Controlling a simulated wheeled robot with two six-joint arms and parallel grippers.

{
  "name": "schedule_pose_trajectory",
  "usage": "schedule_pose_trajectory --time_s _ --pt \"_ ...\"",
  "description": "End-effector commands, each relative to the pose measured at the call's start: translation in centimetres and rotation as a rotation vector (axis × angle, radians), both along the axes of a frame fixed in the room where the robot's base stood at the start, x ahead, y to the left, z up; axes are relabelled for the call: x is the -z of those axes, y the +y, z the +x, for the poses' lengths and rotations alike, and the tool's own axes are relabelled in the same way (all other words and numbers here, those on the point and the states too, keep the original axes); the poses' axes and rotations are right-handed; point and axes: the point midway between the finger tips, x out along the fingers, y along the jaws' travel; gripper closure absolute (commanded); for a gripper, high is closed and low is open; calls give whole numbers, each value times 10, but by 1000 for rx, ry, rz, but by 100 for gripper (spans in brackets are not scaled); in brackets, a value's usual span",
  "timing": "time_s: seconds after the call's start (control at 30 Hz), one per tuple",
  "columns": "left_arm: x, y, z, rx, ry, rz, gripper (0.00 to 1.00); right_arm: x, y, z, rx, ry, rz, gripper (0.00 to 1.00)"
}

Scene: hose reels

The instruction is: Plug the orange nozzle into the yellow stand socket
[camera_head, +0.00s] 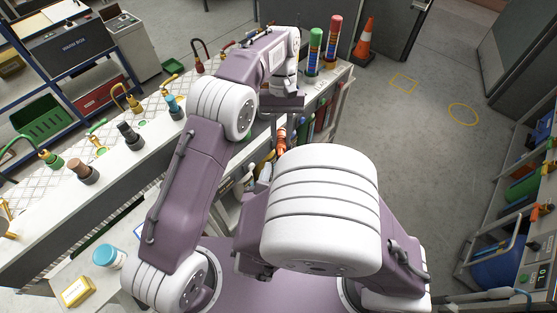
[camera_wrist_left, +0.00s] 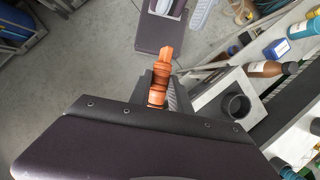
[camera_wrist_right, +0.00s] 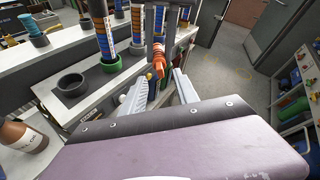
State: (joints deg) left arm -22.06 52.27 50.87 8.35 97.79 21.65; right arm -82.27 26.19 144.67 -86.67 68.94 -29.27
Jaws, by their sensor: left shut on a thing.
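The orange nozzle (camera_head: 281,141) shows just below my left gripper (camera_head: 281,125) in the head view. In the left wrist view the nozzle (camera_wrist_left: 160,84) sits between the fingers of my left gripper (camera_wrist_left: 161,82), which is shut on it. In the right wrist view the nozzle (camera_wrist_right: 158,63) is held up just beyond my right gripper (camera_wrist_right: 160,92). The right gripper's pale fingers are apart with nothing seen between them. I cannot pick out a yellow stand socket in any view; my arms hide part of the bench.
A dark ring socket (camera_wrist_right: 71,84) and a green ring socket (camera_wrist_right: 108,67) are on the bench. Several hose fittings, including a blue one (camera_head: 174,106), stand along the bench at left. An orange cone (camera_head: 366,41) stands beyond it. The floor at right is mostly clear.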

Motion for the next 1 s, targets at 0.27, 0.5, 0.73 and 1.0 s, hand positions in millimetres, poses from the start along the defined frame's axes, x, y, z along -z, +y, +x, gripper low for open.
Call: schedule_pose_trajectory --time_s 0.27,0.5,0.73,1.0 --pt "0 0 0 0 0 0 100 17 -6 43 4 1 0 64" --pt "0 0 0 0 0 0 100 20 -6 50 0 0 2 64" --pt "0 0 0 0 0 0 100 19 -6 49 0 0 2 91" --pt "0 0 -1 0 3 1 57 19 -6 49 1 0 2 100"
